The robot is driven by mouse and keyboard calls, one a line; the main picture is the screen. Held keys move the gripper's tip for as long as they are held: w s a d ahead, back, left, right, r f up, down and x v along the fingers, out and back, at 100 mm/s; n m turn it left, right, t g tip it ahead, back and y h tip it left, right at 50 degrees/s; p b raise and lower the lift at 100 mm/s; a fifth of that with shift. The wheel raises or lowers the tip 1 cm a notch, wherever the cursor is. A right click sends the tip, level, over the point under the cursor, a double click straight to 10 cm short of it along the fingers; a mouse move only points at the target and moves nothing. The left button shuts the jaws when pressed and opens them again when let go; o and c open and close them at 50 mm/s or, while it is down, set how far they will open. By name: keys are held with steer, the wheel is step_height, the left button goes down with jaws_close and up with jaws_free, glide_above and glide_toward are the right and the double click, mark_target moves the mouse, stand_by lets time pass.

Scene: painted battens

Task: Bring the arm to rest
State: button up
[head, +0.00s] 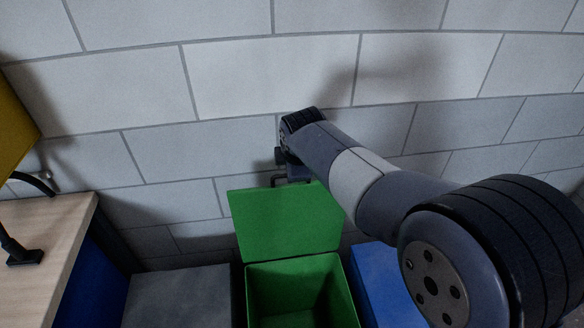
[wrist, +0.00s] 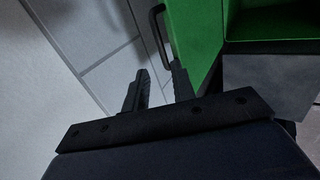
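My arm reaches from the lower right toward the wall in the head view. My gripper (wrist: 160,78) shows in the wrist view with its two dark fingers apart and nothing between them. In the head view the gripper (head: 283,160) is small and partly hidden by my wrist, close above the raised lid's top edge. The green lid (head: 285,220) stands open at the back of a green bin (head: 345,290). A dark handle (wrist: 158,35) on the lid's far face lies just beyond the fingertips and looks clear of them.
A grey box (head: 180,297) stands left of the green bin and a blue one (head: 385,285) right of it. A wooden-topped counter (head: 50,240) with a yellow object (head: 12,115) is at the far left. A block wall (head: 270,75) closes the back, near my wrist.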

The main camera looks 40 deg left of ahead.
stand_by(0.3)
steer(key=p+x, duration=0.3)
steer(key=x, duration=0.7)
steer(key=shift+a+f, duration=0.2)
steer(key=shift+f, duration=0.3)
steer(key=shift+d, duration=0.1)
